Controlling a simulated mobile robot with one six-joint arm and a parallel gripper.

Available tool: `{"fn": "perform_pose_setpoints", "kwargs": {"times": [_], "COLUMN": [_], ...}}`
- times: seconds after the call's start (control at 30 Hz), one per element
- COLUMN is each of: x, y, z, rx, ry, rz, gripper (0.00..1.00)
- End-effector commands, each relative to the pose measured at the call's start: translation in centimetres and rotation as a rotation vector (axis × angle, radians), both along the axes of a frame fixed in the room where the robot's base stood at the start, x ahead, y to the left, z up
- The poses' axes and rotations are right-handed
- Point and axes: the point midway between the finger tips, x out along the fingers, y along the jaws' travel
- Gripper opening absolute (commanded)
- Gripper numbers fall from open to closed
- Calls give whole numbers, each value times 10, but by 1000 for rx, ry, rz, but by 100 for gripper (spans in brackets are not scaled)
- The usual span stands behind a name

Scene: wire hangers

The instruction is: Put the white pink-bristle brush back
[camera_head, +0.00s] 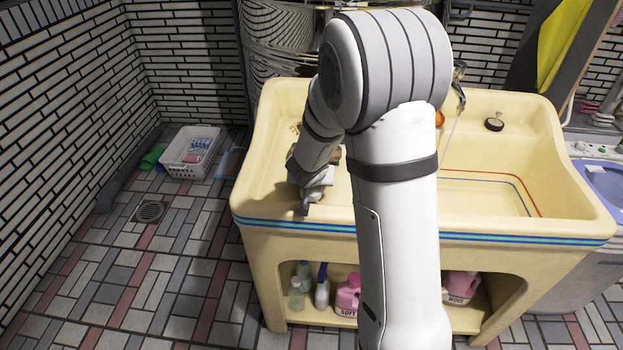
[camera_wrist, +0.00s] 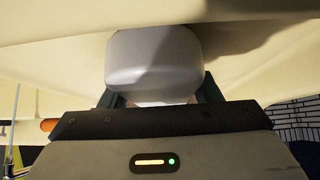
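In the wrist view a pale white, rounded block (camera_wrist: 155,60) sits between my two fingers; I take it for the white pink-bristle brush. A faint pinkish strip shows along its lower edge, but no bristles can be made out. My gripper (camera_wrist: 158,92) has a finger close against each side of it and appears shut on it. In the head view my gripper (camera_head: 307,196) is low over the front left rim of the cream sink (camera_head: 262,190).
A white basket (camera_head: 190,158) with items stands on the tiled floor at the left. Bottles, including a pink one (camera_head: 348,295), fill the shelf under the sink. A dark round stopper (camera_head: 494,124) lies on the sink's back ledge. The right basin is clear.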

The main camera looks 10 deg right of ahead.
Motion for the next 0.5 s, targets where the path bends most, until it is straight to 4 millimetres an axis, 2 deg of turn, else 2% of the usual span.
{"fn": "perform_pose_setpoints", "kwargs": {"times": [0.03, 0.17, 0.37, 0.5], "x": [0, 0, 0, -1], "y": [0, 0, 1, 1], "z": [0, 0, 0, 8], "rx": [0, 0, 1, 1], "ry": [0, 0, 0, 0], "rz": [0, 0, 1, 0], "gripper": [61, 72, 72, 72]}}
